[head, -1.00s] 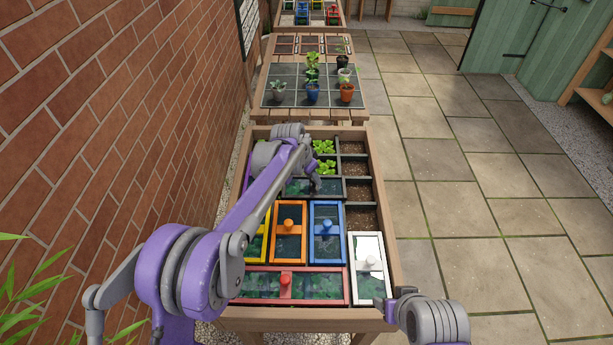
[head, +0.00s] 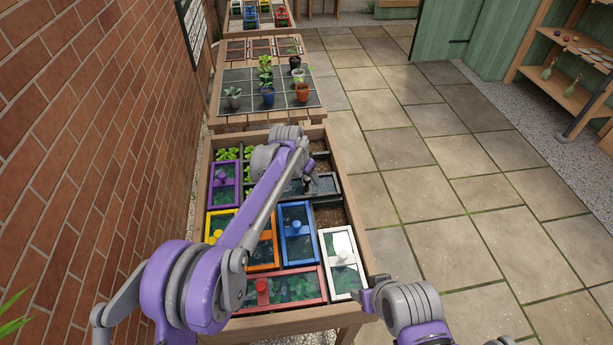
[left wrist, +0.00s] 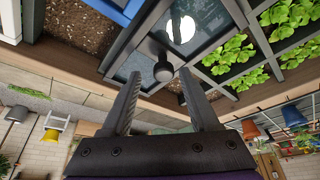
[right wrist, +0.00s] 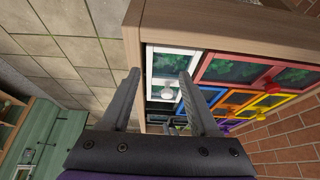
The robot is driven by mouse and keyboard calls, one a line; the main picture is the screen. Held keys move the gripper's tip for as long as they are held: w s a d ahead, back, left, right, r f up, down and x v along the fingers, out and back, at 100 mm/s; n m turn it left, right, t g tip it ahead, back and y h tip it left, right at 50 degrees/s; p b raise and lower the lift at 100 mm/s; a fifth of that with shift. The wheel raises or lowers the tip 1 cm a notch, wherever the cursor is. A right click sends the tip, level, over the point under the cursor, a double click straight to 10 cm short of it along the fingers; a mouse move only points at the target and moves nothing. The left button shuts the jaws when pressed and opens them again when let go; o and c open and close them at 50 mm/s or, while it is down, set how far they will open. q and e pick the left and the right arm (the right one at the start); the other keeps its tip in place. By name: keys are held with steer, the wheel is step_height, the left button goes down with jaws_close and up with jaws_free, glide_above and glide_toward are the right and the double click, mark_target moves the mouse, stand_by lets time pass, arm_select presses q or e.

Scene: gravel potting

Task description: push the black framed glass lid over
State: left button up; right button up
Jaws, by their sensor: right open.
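The black framed glass lid (head: 325,185) lies flat across the middle of the planter, its right end close to the planter's right wall. Its dark round knob (left wrist: 162,71) shows in the left wrist view, with pale reflections on the glass. My left gripper (head: 310,180) is low over the lid. In the left wrist view my left gripper's (left wrist: 160,78) fingers are apart, with the knob in the gap; I cannot tell whether they touch it. Part of the lid is hidden behind my left arm. My right gripper (right wrist: 160,75) is open and empty near the white lid's corner.
White (head: 342,262), blue (head: 297,232), red (head: 285,290), orange (head: 265,255), yellow (head: 217,226) and purple (head: 224,185) framed lids cover other cells of the wooden planter (head: 362,220). Bare soil (head: 331,217) shows in the right column. A potting table with several plants stands behind.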

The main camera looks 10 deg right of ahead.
arm_select(q)
steer(key=shift+a, duration=0.1)
steer(key=shift+a+r, duration=0.1)
steer(key=shift+r, duration=0.05)
steer(key=v, duration=1)
steer(key=shift+r, duration=0.25)
steer(key=shift+s, duration=0.1)
